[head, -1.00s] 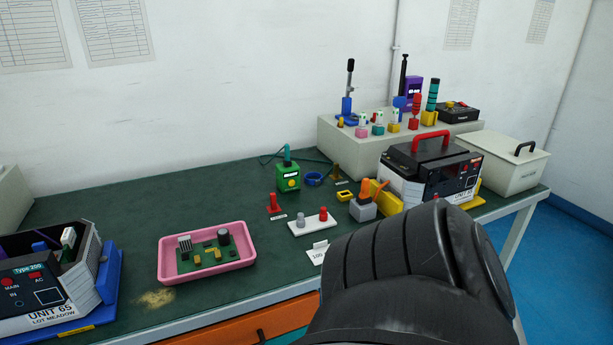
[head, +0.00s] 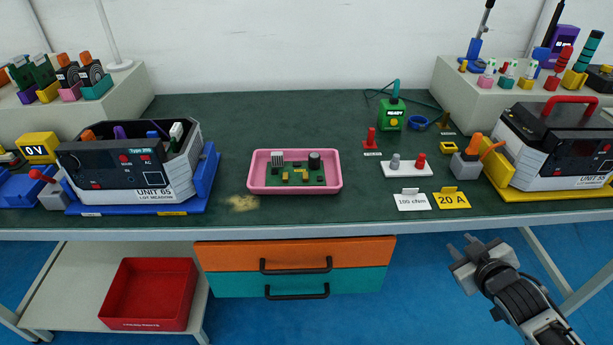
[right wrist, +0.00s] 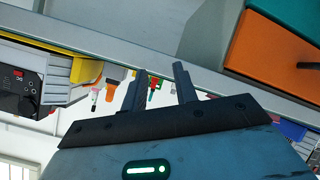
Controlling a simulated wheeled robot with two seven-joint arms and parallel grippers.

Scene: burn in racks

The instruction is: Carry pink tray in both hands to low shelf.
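The pink tray (head: 258,187) sits on the green bench top near its front edge, in the middle of the head view. A green circuit board (head: 300,181) with several parts lies in it. The low shelf (head: 75,303) is a pale board under the bench at lower left. My right gripper (head: 465,247) is in front of the bench at lower right, below table height and well away from the tray. In the right wrist view its two fingers (right wrist: 160,88) stand apart with nothing between them. My left gripper is in neither view.
A red bin (head: 150,294) stands on the low shelf. Orange (head: 225,256) and teal (head: 230,283) drawers hang under the bench. Unit 65 (head: 135,165) stands left of the tray. A white block with two pegs (head: 407,168) and cards (head: 412,202) lie to the right.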

